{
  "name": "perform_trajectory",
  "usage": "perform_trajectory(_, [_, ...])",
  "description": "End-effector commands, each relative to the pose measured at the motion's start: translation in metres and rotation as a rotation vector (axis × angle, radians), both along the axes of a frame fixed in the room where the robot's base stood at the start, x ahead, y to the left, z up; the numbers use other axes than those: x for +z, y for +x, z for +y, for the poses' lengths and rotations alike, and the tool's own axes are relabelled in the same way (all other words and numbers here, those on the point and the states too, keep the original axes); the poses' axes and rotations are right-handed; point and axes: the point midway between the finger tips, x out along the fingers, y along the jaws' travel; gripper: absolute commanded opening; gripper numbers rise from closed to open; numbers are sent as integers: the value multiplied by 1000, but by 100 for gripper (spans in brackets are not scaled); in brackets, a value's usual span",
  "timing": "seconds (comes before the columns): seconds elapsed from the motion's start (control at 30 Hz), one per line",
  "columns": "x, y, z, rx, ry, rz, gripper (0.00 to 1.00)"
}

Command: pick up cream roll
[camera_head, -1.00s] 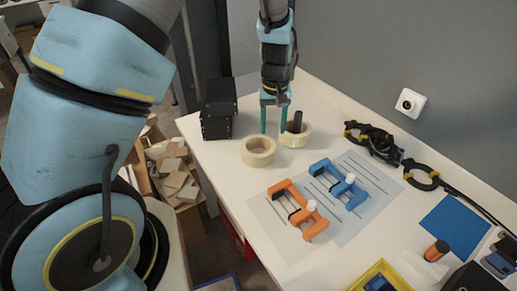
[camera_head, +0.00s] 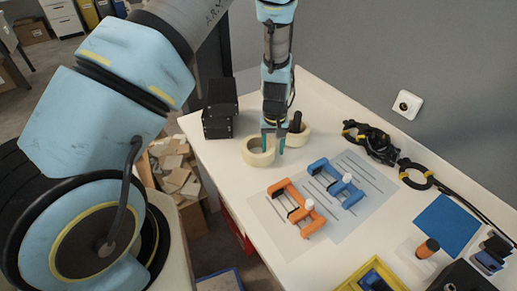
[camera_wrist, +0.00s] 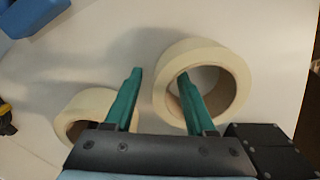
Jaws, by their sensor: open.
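Two cream tape rolls lie flat on the white table. The nearer one (camera_head: 258,160) is at the left in the head view; the wrist view shows it large (camera_wrist: 238,80). The other cream roll (camera_head: 303,139) is behind it to the right and partly covered by my gripper in the wrist view (camera_wrist: 95,100). My gripper (camera_head: 273,151) points down, open, with its green fingers apart. In the wrist view my gripper (camera_wrist: 160,73) has its right finger over the nearer roll's hole and its left finger outside the ring, so they straddle its wall. Contact cannot be told.
A black box (camera_head: 219,108) stands left of the rolls. A dark cylinder (camera_head: 296,121) stands at the farther roll. Orange (camera_head: 296,207) and blue (camera_head: 335,183) clamps lie on a sheet in front. Black-yellow clamps (camera_head: 371,142) lie to the right.

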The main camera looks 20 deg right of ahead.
Motion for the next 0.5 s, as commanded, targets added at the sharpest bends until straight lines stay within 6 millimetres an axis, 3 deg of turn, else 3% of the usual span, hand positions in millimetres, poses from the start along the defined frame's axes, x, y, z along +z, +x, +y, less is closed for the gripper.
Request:
perform_trajectory(0.1, [0,0,0,0,0,0,53])
perform_trajectory(0.5, [0,0,0,0,0,0,8])
